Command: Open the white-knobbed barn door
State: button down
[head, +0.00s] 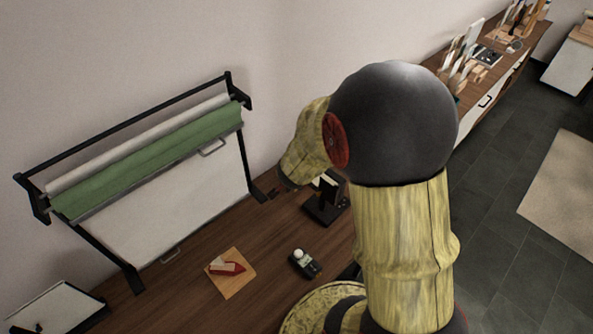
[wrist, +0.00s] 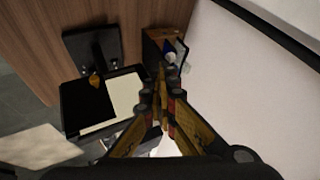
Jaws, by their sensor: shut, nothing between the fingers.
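A small black lamp-like fixture with flaps (head: 325,198) stands on the brown table, partly hidden behind my arm in the head view. In the wrist view a large black flap (wrist: 86,108) with an orange knob (wrist: 95,81) lies left of a pale panel (wrist: 125,97). A whitish knob-like spot (wrist: 169,57) shows beside a small dark flap (wrist: 182,53), just beyond my fingertips. My gripper (wrist: 162,72) is shut and empty, with its tips close to that spot; I cannot tell whether they touch. In the head view my gripper is mostly hidden.
A backdrop stand with a green roll (head: 150,160) and a white sheet (head: 170,200) is left of my arm. A wooden board with a red object (head: 227,268) and a dark device with a white dome (head: 303,262) lie in front.

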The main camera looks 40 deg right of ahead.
jog(key=shift+w+a+p, duration=0.15)
jog(key=shift+w+p, duration=0.15)
jog(key=shift+p, duration=0.25)
jog(key=shift+d, duration=0.2)
dwell(0.3)
jog(key=shift+w+d, duration=0.15)
jog(key=shift+d, duration=0.45)
jog(key=shift+r, duration=0.15)
